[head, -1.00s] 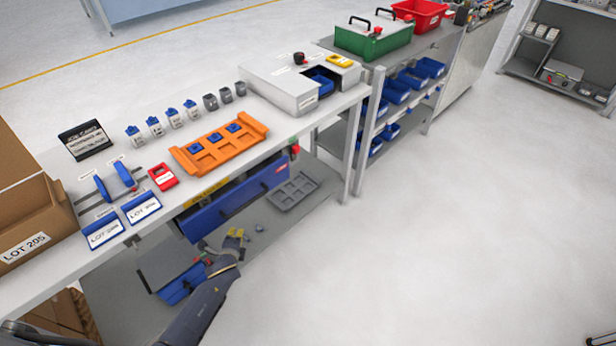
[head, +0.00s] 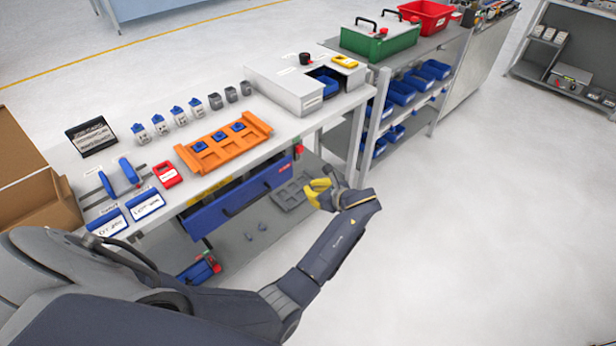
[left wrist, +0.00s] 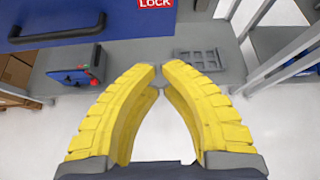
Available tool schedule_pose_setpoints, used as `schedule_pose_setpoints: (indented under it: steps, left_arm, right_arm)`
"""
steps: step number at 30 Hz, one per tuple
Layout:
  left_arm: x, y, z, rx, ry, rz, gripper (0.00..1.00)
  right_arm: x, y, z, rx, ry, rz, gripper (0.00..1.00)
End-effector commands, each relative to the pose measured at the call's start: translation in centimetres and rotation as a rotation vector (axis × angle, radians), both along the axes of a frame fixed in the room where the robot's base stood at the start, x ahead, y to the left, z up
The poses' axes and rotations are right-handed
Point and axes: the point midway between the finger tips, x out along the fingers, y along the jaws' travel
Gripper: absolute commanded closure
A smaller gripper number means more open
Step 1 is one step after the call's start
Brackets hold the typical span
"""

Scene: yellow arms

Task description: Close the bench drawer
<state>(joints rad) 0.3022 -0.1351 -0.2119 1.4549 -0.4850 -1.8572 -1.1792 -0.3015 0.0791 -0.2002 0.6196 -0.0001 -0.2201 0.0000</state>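The bench drawer (head: 240,199) has a blue front with a dark bar handle and hangs under the front edge of the white workbench. It looks pulled out past the bench edge, by how much I cannot tell. In the left wrist view the drawer front (left wrist: 180,10) and its handle (left wrist: 55,35) cross the top left, with a red LOCK label. My left gripper (head: 314,192) is in front of the drawer's right end, apart from it. Its yellow fingers (left wrist: 159,72) come together at the tips with nothing between them. My right gripper is not in view.
An orange tray (head: 190,158) with blue parts lies on the bench. A grey tray (head: 290,195) lies on the shelf below the drawer. A bench leg (head: 358,140) stands right of the drawer. The floor (head: 470,230) at right is clear.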

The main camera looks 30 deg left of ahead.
Motion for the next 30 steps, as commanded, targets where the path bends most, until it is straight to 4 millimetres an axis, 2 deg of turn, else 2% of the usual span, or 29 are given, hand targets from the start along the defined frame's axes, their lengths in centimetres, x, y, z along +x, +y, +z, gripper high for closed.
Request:
schedule_pose_setpoints:
  steps: [4,10,25,30]
  left_arm:
    - [-0.2,-0.3,1.4,0.029,0.041,0.015,1.00]
    - [0.1,0.7,1.1,0.038,0.053,0.019,1.00]
    - [2.6,7.6,-3.2,0.038,0.052,0.019,1.00]
    - [3.3,9.6,-3.3,0.037,0.050,0.019,1.00]
  right_arm:
    - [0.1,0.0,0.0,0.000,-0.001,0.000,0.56]
    - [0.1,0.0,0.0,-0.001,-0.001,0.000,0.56]
    - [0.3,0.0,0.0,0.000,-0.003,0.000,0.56]
    - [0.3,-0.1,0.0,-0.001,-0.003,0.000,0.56]
